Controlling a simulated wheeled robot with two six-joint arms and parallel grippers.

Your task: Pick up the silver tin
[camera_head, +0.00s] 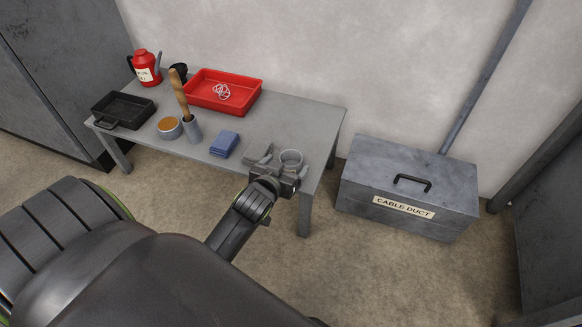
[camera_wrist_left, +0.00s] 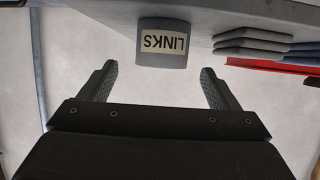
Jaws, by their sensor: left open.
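The silver tin (camera_head: 291,157) is a small round open-topped can near the right front corner of the grey table (camera_head: 290,118). In the left wrist view, which is upside down, the tin (camera_wrist_left: 162,57) carries a label reading LINKS. My left gripper (camera_head: 286,173) is at the table's front edge, close in front of the tin. Its two fingers are spread apart and empty in the left wrist view (camera_wrist_left: 159,70). The tin lies ahead, between the lines of the fingers; whether the tips reach beside it is unclear. My right gripper is out of view.
A stack of grey pieces (camera_head: 258,152) lies close left of the tin. A red tray (camera_head: 246,101) is behind. A cable duct box (camera_head: 408,187) stands right.

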